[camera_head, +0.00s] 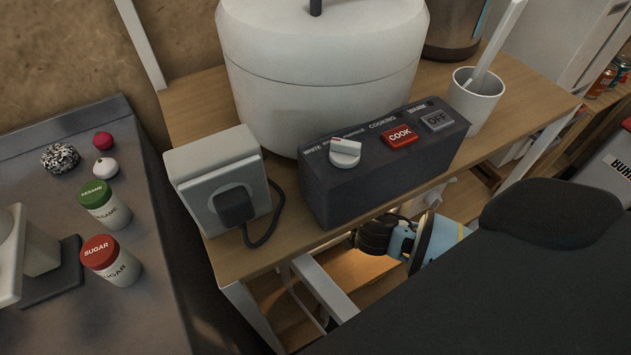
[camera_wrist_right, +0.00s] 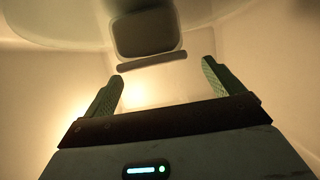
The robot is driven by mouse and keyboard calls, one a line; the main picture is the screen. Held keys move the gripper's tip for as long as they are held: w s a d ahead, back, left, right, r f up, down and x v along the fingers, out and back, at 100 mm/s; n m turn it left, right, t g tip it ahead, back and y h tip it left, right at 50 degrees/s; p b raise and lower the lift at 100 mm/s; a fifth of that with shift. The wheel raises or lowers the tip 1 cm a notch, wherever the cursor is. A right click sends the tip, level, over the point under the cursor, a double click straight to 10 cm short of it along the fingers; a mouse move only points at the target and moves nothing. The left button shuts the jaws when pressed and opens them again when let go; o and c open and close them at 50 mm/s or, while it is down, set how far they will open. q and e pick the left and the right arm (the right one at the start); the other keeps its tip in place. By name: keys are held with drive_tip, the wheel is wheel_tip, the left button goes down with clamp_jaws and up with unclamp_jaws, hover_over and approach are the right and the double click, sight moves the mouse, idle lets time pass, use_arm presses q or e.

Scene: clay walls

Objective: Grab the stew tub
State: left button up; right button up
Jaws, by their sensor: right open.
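I cannot make out a labelled stew tub in either view. In the right wrist view my right gripper (camera_wrist_right: 161,70) is open, its two green fingers apart with nothing between them. It is inside a pale, warmly lit space. Beyond the fingertips is a pale rounded shape with a grey rounded panel (camera_wrist_right: 147,36) and a thin bar (camera_wrist_right: 151,67) below it. I cannot tell whether this is the tub, and no contact with the fingers shows. In the head view the right gripper's fingers are hidden. My left gripper is not in view.
A wooden table (camera_head: 190,105) holds a large white cooker (camera_head: 320,75), a dark control box (camera_head: 385,165), a plug socket box (camera_head: 215,170) and a white cup (camera_head: 475,100). Sesame (camera_head: 104,204) and sugar (camera_head: 110,261) jars stand on the grey counter (camera_head: 150,310) at left.

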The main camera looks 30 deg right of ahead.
drive_tip(key=shift+b+x, duration=0.35)
drive_tip(key=shift+x, duration=1.95)
drive_tip(key=shift+s+d+f, duration=0.1)
drive_tip(key=shift+d+f, duration=0.1)
drive_tip(key=c, duration=1.4)
drive_tip(key=shift+o, duration=0.2)
drive_tip(key=shift+r, duration=0.15)
drive_tip(key=shift+r, duration=0.6)
wheel_tip(320, 180, up, 2)
drive_tip(key=shift+r+p, duration=0.2)
drive_tip(key=shift+p, duration=0.45)
drive_tip(key=s, duration=1.8)
drive_tip(key=shift+a, duration=0.25)
